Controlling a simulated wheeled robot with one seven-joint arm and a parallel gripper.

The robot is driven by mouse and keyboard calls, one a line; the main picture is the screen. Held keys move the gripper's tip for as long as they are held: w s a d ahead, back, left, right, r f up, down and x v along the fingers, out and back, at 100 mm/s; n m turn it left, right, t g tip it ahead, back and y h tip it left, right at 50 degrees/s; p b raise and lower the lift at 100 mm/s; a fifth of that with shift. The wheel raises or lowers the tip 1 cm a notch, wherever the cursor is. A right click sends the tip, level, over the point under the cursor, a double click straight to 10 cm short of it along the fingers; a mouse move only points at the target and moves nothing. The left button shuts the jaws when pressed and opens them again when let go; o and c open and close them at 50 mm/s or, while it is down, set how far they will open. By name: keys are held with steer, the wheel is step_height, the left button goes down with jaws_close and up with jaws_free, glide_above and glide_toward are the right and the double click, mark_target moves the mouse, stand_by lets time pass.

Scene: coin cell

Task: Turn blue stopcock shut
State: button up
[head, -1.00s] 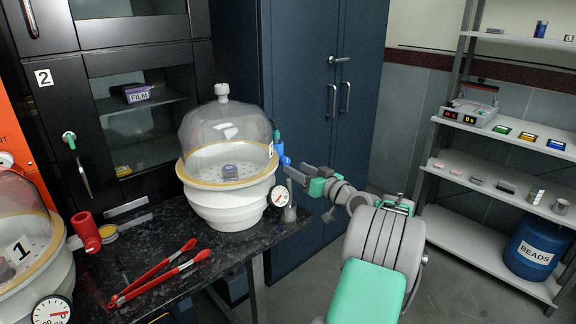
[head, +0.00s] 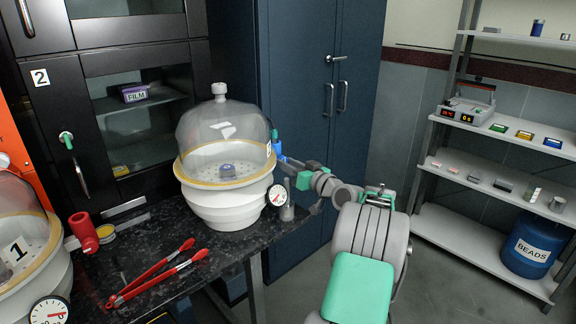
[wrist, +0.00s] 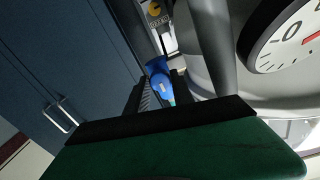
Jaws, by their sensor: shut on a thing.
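The blue stopcock (head: 276,146) is on the right side of the glass-domed desiccator (head: 232,208), just above its rim. In the wrist view the blue stopcock (wrist: 158,72) shows between the two dark fingers of my gripper (wrist: 160,92). In the head view my gripper (head: 285,160) reaches in from the right at rim height and is shut on the stopcock. The fingers and the wrist hide part of the handle, so its exact angle is hard to tell.
A pressure gauge (head: 277,195) sits close below my gripper; it fills the right of the wrist view (wrist: 290,38). Red tongs (head: 150,275) lie on the black bench. Another desiccator (head: 40,262) stands at the left. Blue cabinet doors (head: 315,110) stand close behind.

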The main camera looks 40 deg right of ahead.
jaws_close()
steer(key=shift+f+b, duration=0.2)
steer(key=shift+b, duration=0.4)
steer(key=n+b, duration=0.9)
steer(key=b, duration=0.3)
steer(key=n+b, duration=0.9)
steer(key=b, duration=0.3)
steer(key=shift+d+r, duration=0.1)
steer(key=shift+r, duration=0.1)
steer(key=o, duration=0.9)
jaws_free()
